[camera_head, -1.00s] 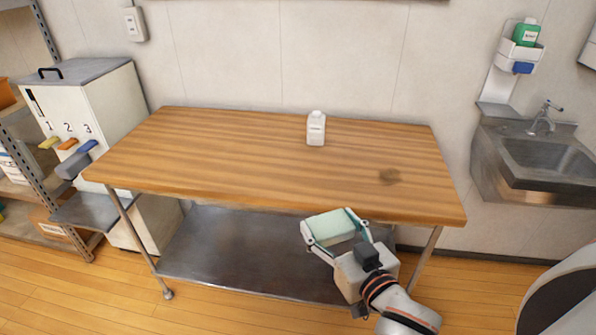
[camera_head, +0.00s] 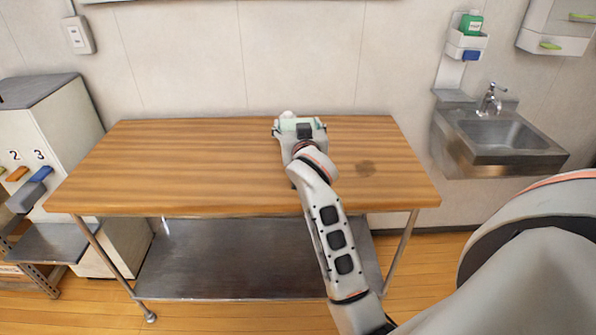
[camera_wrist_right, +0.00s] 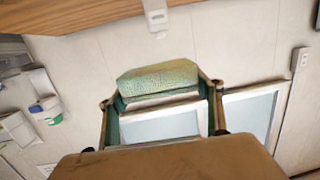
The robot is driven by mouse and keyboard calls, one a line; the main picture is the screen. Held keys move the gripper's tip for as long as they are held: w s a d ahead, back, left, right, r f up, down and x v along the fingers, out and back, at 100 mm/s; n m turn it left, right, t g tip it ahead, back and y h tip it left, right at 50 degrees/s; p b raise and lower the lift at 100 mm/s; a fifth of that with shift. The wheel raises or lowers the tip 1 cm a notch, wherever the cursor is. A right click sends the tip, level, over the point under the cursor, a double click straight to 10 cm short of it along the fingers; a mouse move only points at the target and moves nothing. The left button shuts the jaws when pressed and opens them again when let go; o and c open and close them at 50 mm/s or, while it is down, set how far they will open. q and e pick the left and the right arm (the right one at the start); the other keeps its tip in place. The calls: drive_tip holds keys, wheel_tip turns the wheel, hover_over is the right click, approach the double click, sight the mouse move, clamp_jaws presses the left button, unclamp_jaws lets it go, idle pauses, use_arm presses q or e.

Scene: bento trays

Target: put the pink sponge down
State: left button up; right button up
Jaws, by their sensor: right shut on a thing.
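No pink sponge shows. A pale mint-green, sponge-like block (camera_head: 296,122) is held in my right gripper (camera_head: 300,125), over the far part of the wooden table (camera_head: 200,165). In the right wrist view the block (camera_wrist_right: 158,79) spans between the two fingers of the right gripper (camera_wrist_right: 160,90), which is shut on it. Whether the block touches the tabletop cannot be told. A white bottle (camera_head: 287,114) stands just behind the gripper, mostly hidden; it also shows at the top of the right wrist view (camera_wrist_right: 155,14). My left gripper is out of view.
A cabinet with numbered, coloured handles (camera_head: 45,150) stands left. A steel sink (camera_head: 500,135) and a wall holder with a green bottle (camera_head: 470,24) are at right.

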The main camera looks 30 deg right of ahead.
drive_tip(key=w+d+r+h, duration=0.1)
drive_tip(key=w+d+r, duration=0.1)
drive_tip(key=w+r, duration=0.15)
drive_tip(key=shift+m+g, duration=0.3)
drive_tip(key=shift+m, duration=0.1)
drive_tip(key=f+b, duration=0.1)
drive_tip(key=f, duration=0.6)
drive_tip(key=f+b, duration=0.1)
drive_tip(key=f, duration=0.6)
drive_tip(key=shift+d+f, duration=0.2)
drive_tip(key=shift+f, duration=0.1)
drive_tip(key=shift+f+b, duration=0.55)
drive_tip(key=shift+f, duration=2.05)
drive_tip(key=shift+f, duration=0.2)
drive_tip(key=o, duration=0.7)
drive_tip(key=shift+o, duration=0.2)
drive_tip(key=shift+r, duration=0.1)
